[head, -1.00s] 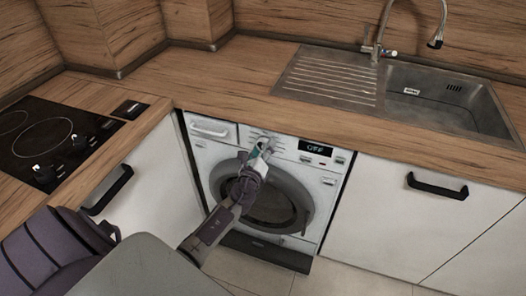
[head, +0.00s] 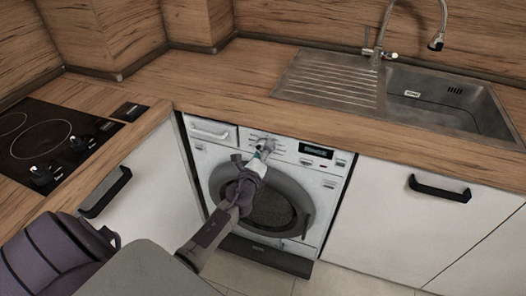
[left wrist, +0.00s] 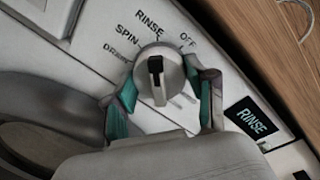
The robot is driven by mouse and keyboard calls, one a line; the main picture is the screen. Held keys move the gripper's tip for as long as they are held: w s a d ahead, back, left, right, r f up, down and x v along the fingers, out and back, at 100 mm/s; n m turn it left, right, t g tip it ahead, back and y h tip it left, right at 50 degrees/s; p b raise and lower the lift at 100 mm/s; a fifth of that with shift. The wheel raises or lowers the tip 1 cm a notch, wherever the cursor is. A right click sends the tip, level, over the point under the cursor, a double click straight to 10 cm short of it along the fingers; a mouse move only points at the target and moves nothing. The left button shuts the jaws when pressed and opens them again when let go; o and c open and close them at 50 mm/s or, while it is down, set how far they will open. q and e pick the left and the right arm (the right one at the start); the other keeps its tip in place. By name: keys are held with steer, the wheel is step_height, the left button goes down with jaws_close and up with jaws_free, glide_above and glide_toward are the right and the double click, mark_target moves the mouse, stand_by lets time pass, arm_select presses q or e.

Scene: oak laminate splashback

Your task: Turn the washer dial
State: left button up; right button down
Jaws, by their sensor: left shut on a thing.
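The white washing machine (head: 322,190) stands under the counter, with its control panel along the top. Its dial (left wrist: 169,81) is a round pale knob with a black pointer; in the left wrist view the pointer aims up at the printed word RINSE. Labels DRAIN, SPIN, RINSE and OFF ring it. The small display (left wrist: 251,119) reads RINSE. My left gripper (head: 264,148) is at the panel; in the left wrist view its teal-padded fingers (left wrist: 160,95) are closed on the dial from both sides. In the head view the gripper hides most of the dial. My right gripper is out of view.
The wooden counter edge (head: 300,127) runs just above the panel. A detergent drawer (head: 210,130) is left of the dial, and the round door (head: 297,200) is below. A cooktop (head: 45,150) is at left, a sink (head: 450,95) at right.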

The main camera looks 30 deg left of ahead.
arm_select(q)
steer(key=o, duration=1.2)
steer(key=v, duration=1.2)
steer(key=s+d+f+n+g+h, duration=0.1)
steer(key=s+d+f+n+g, duration=0.3)
steer(key=f, duration=0.6)
steer(key=s+f+n+g+h+p, duration=0.1)
steer(key=s+f+n+g, duration=0.15)
steer(key=s+f, duration=0.6)
steer(key=s+d+f+n+g+h, duration=0.1)
steer(key=s+d+f+n+g, duration=0.15)
steer(key=f, duration=1.05)
steer(key=s+d+f+n+g, duration=0.1)
steer(key=s+f+n+g, duration=0.1)
steer(key=s, duration=0.6)
steer(key=s+d+f+n+g+h+p, duration=0.1)
steer(key=s+f+n, duration=0.3)
steer(key=s, duration=0.5)
steer(key=s+d+f+n+g, duration=0.2)
steer(key=s+f+n+g, duration=0.1)
steer(key=s+f, duration=0.4)
steer(key=shift+s+d+n+g+h, duration=0.15)
steer(key=shift+s+n+g+h, duration=0.35)
steer(key=shift+s, duration=0.65)
